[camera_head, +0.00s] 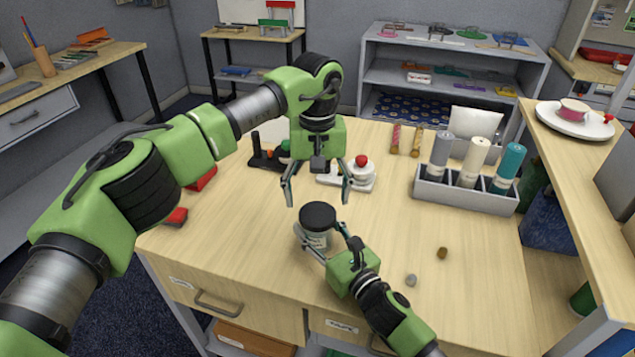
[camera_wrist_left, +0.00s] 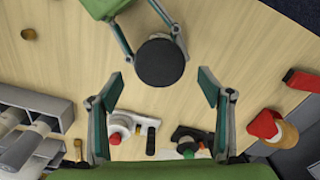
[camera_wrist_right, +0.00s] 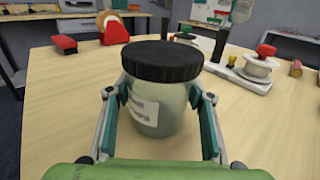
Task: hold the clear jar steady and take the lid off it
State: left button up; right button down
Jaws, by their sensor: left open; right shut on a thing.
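The clear jar (camera_head: 316,238) stands upright on the table with a dark ribbed lid (camera_head: 318,215) seated on it. In the right wrist view the jar (camera_wrist_right: 160,112) shows a white label, and its lid (camera_wrist_right: 162,61) is on top. My right gripper (camera_head: 322,240) is shut around the jar's body, one finger on each side. My left gripper (camera_head: 318,196) is open and empty above the jar, pointing down. In the left wrist view the lid (camera_wrist_left: 160,63) lies beyond the open fingertips, toward the top of the picture.
Behind the jar stand a white device with a red knob (camera_head: 360,172) and a black device (camera_head: 268,160). Red items (camera_head: 176,217) lie at left.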

aim_at(317, 213)
pick_arm(q)
jog(key=shift+f, duration=2.1)
